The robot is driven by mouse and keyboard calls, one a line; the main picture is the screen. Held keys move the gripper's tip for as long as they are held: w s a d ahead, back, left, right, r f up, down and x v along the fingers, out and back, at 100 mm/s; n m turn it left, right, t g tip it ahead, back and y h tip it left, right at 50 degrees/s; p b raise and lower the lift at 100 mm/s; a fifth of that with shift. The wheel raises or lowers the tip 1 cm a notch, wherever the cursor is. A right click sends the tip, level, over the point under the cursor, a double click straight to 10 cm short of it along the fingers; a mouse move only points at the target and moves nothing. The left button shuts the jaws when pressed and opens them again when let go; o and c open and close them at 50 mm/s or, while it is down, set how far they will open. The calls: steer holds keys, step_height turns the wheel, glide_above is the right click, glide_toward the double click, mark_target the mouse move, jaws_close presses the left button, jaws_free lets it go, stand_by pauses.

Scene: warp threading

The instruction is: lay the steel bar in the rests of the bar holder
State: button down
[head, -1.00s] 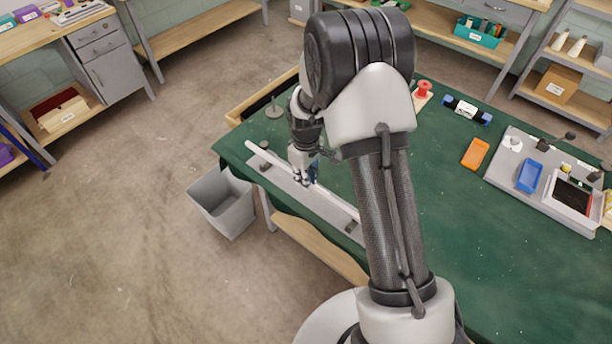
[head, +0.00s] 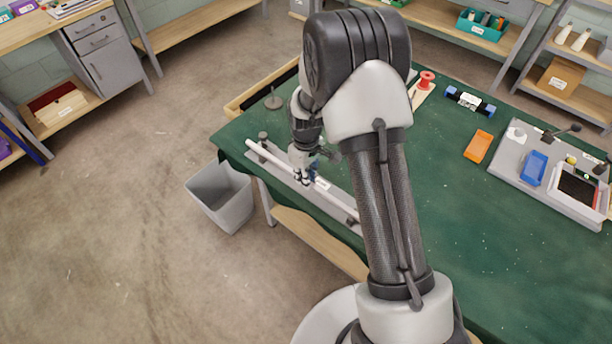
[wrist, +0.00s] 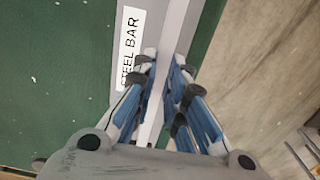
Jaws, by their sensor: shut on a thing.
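The steel bar (head: 270,155) is a long, light grey rod. My gripper (head: 303,179) is shut on it near its middle, and the bar runs between the blue-sided fingers (wrist: 166,68) in the wrist view. The bar holder (head: 339,197) is a grey plate along the table's left edge, with a white "STEEL BAR" label that also shows in the wrist view (wrist: 130,45). I cannot tell whether the bar touches the rests.
An orange tray (head: 478,146), a blue and black roller (head: 470,101) and a grey board with a blue bin (head: 533,168) lie farther right. A grey waste bin (head: 222,197) stands below the left edge.

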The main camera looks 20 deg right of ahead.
steer(key=shift+f+b, duration=0.35)
steer(key=shift+f, duration=0.1)
stand_by(0.4)
steer(key=c, duration=1.5)
jaws_free()
steer(key=shift+c, duration=0.2)
